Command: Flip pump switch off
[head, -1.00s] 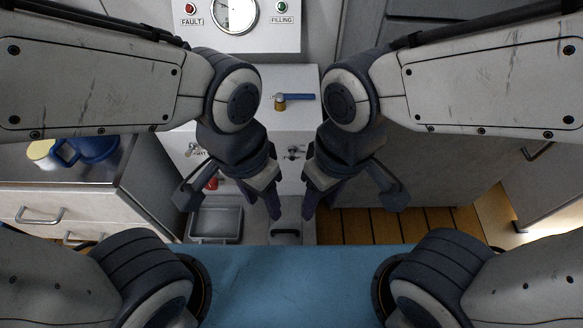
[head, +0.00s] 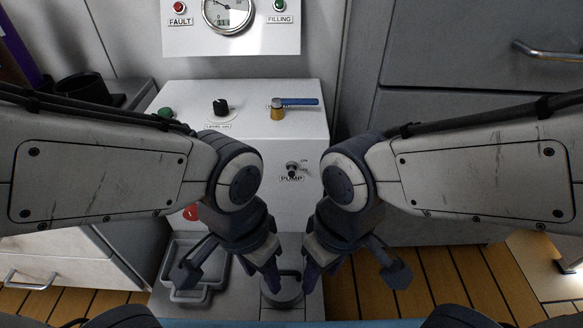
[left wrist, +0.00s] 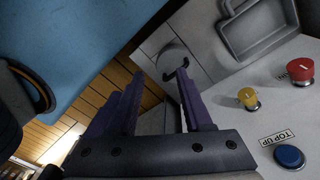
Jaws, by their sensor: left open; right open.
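The pump switch (head: 291,167) is a small dark toggle above the PUMP label (head: 291,179) on the front face of the white panel box (head: 262,133). In the head view it shows in the gap between my two arms; I cannot make out clearly which way its lever points. My left gripper (head: 272,283) is open and empty, below and left of the switch. It also shows in the left wrist view (left wrist: 158,105), with nothing between its fingers. My right gripper (head: 312,282) is open and empty, below and slightly right of the switch.
A blue-handled valve (head: 296,102), a black knob (head: 221,106) and a green button (head: 166,113) sit on the box top. A red button (left wrist: 300,69), yellow knob (left wrist: 248,97) and blue TOP UP button (left wrist: 289,156) are on the front. A grey tray (head: 190,293) lies below.

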